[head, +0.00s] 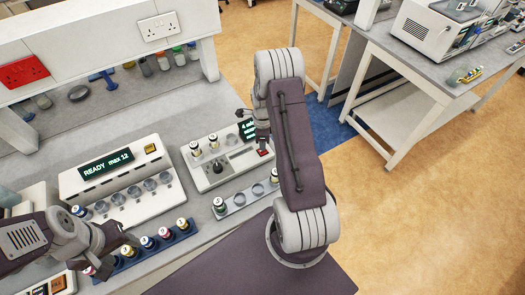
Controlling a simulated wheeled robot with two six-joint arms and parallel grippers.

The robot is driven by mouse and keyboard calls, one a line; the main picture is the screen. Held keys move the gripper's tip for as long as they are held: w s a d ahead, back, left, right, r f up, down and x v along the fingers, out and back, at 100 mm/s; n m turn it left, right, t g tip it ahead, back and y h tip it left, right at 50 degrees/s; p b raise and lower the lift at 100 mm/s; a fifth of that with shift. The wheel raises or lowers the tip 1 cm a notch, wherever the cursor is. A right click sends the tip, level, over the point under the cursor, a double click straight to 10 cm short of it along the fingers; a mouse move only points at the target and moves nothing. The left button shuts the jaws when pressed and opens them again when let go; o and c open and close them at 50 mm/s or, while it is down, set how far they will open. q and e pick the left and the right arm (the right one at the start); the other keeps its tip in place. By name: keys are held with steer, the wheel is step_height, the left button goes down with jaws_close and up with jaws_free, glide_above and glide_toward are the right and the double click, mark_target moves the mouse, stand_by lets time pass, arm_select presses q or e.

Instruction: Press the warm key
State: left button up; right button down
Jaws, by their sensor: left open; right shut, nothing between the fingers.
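A white machine (120,190) with a lit display reading "READY max 12" stands on the bench at left, with a small yellow key (150,149) at its upper right. A second pale device (222,177) has a green-lettered display (246,129), partly hidden by my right arm, and a red key (263,152). Key labels are too small to read, so I cannot tell which is the warm key. My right gripper (243,113) is shut and empty, beside that display, partly hidden by its arm. My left gripper (122,240) is open, by the blue rack.
The blue rack (130,263) holds several capped vials. A grey strip rack (237,208) with vials lies in front of the second device. An orange-keyed unit (57,284) is at bottom left.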

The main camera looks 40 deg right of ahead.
steer(key=shift+f+b, duration=0.5)
steer(key=shift+f, duration=0.15)
stand_by(0.8)
steer(key=shift+r+p, duration=1.6)
steer(key=shift+r, duration=0.4)
step_height(320, 180, up, 8)
steer(key=p, duration=0.6)
